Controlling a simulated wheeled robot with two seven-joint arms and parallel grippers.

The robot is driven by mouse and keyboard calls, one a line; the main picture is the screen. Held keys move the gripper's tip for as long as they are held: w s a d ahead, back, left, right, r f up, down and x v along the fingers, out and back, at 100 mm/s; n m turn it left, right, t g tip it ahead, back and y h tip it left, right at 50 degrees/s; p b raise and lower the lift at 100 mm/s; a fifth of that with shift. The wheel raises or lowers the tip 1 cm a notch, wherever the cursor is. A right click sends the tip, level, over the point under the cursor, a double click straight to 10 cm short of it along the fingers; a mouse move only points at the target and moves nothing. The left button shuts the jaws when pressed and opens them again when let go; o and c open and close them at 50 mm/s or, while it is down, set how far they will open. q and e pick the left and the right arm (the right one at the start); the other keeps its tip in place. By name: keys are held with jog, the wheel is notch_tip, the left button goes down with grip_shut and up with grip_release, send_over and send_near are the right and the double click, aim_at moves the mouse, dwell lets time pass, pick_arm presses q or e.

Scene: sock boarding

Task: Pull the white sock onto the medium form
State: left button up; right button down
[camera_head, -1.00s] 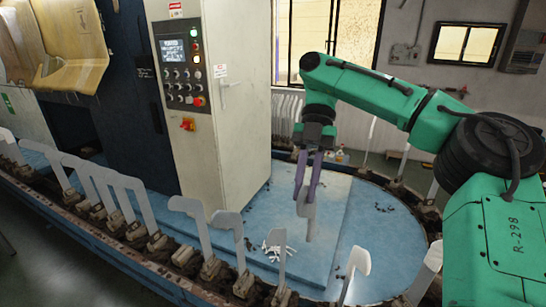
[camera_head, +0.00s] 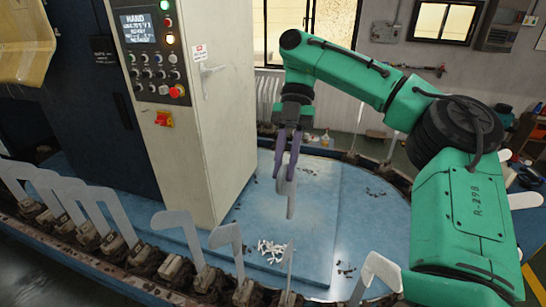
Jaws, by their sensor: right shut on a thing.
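My right gripper (camera_head: 287,148) points down with its two purple fingers shut on the white sock (camera_head: 289,192). The sock looks pale grey and hangs below the fingers, above the blue platform inside the oval track and apart from the forms. Flat, bent-topped grey forms stand upright along the track, including one at the front (camera_head: 229,240) and one further left (camera_head: 173,222). A paler form (camera_head: 382,270) stands at front right. I cannot tell which form is the medium one. My left gripper is not in view.
A tall cream control cabinet (camera_head: 215,110) stands left of the gripper. A clump of white pieces (camera_head: 271,250) lies on the blue platform (camera_head: 312,215). Several more forms (camera_head: 60,190) crowd the left track. My right arm covers the right side.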

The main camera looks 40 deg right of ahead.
aim_at(289, 189)
jog(key=f+b, duration=0.1)
jog(key=s+f+b, duration=0.1)
jog(key=f+b, duration=0.1)
jog(key=f, duration=0.1)
jog(key=shift+s, duration=0.25)
jog(key=shift+s+f, duration=0.2)
jog(key=shift+f, duration=0.2)
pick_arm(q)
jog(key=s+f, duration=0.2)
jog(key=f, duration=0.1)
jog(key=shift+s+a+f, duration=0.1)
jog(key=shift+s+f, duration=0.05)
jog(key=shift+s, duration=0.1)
pick_arm(e)
jog(key=shift+w, duration=0.1)
